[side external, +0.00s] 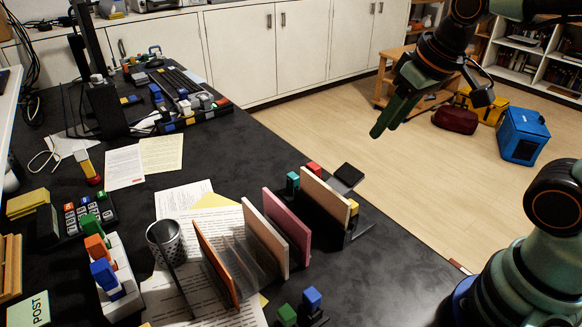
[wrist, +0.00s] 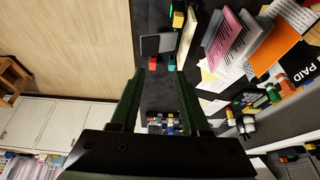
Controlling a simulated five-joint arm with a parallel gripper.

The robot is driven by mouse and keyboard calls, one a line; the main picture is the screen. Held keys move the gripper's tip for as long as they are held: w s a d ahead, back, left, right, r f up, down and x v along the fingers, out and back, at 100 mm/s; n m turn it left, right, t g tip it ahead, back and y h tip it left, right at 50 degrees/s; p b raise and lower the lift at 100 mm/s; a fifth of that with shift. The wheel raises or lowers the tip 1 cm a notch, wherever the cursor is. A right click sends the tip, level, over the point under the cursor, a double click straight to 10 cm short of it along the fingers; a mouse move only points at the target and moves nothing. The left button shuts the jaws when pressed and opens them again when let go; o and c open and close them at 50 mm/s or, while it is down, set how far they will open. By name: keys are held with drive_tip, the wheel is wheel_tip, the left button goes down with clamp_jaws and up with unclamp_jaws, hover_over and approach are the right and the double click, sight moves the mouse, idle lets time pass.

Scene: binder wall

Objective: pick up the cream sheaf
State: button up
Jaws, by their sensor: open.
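Two pale upright sheaves stand in the row on the dark desk in the side view. One cream sheaf (side external: 325,196) is at the right end, and another pale sheaf (side external: 264,238) stands left of the pink one. I cannot tell for sure which is the cream sheaf meant. The end one also shows in the wrist view (wrist: 188,38), edge-on, ahead of and right of my fingertips. My gripper (side external: 387,122) is open and empty, high above and right of the row, apart from every sheaf. Its fingers also show in the wrist view (wrist: 156,72).
The pink sheaf (side external: 287,225) and orange sheaf (side external: 215,262) stand in the same row, with clear dividers between. Small coloured blocks and a black plate (side external: 348,176) flank the end sheaf. A mesh pen cup (side external: 165,243) stands left.

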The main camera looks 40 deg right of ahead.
sight(322, 183)
drive_tip(key=w+a+f+g, duration=0.5)
drive_tip(key=w+a+f, duration=0.1)
drive_tip(key=w, duration=0.2)
wheel_tip(322, 183, down, 6)
drive_tip(key=shift+a+f, duration=0.1)
drive_tip(key=shift+f, duration=0.15)
drive_tip(key=shift+w+a+f, duration=0.1)
drive_tip(key=shift+w+f, duration=0.05)
drive_tip(key=shift+f, duration=1.2)
drive_tip(key=shift+w+a+f, duration=0.1)
drive_tip(key=shift+f, duration=1.2)
clamp_jaws()
